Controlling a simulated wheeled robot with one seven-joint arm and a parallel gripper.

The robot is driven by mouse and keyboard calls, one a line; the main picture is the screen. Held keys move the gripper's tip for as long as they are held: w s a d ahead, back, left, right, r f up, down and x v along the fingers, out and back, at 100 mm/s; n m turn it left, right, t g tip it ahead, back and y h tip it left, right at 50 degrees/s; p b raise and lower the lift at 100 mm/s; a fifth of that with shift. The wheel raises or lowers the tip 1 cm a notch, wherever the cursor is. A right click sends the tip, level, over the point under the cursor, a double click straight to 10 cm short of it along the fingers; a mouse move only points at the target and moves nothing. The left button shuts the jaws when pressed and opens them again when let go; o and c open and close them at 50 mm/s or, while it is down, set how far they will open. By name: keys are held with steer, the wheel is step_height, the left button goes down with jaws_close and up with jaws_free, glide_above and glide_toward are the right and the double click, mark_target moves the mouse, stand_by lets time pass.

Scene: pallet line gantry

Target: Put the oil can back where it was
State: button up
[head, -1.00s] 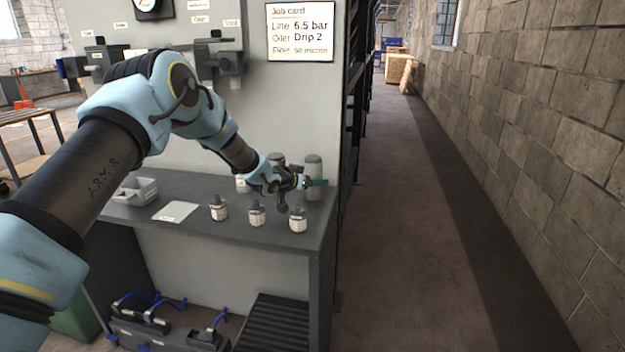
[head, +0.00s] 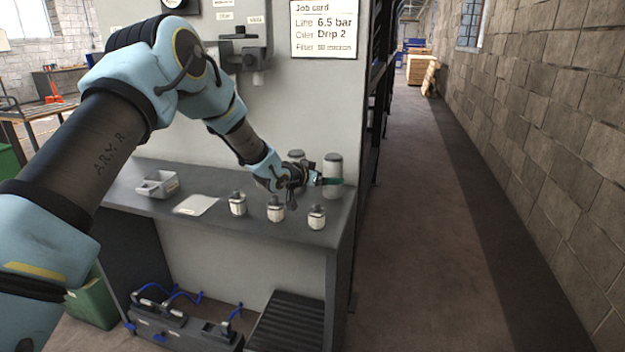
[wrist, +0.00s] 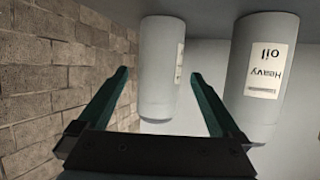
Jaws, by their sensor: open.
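Two grey cylindrical cans stand at the back of the grey bench (head: 150,205). The right-hand can (head: 333,165) is beside my gripper (head: 328,181). The other can (head: 296,155) is mostly hidden behind my gripper. The wrist view appears upside down. There, one can (wrist: 158,65) shows between the two teal fingers of my gripper (wrist: 159,75), its label turned edge-on. The other can (wrist: 262,110), labelled "Heavy oil", is outside the fingers to the right. My gripper is open and holds nothing. I cannot tell whether the fingers reach around the can.
A pale card (head: 196,205) and a grey tray (head: 145,187) lie further left. A clear aisle (head: 430,240) runs to the right.

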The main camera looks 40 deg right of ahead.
steer(key=b+v, duration=0.1)
steer(key=v, duration=0.7)
steer(key=w+a+n+t+y, duration=0.1)
steer(key=w+a+n+y, duration=0.15)
steer(key=a, duration=0.75)
steer(key=w+a+n+t+y, duration=0.2)
steer(key=w+a+y, duration=0.15)
steer(key=a, duration=0.75)
steer(key=w+a+n+t+y, duration=0.1)
steer(key=w+a+n+y, duration=0.2)
steer(key=a, duration=0.7)
steer(key=s+a+n+g+y, duration=0.2)
steer(key=s+a+n, duration=0.1)
steer(key=a, duration=1.2)
steer(key=s+a+n+g+y, duration=0.2)
steer(key=s+a+n, duration=0.2)
steer(key=s+a, duration=0.8)
steer(key=shift+s+r+g, duration=0.4)
steer(key=shift+s, duration=0.1)
steer(key=shift+c, duration=0.4)
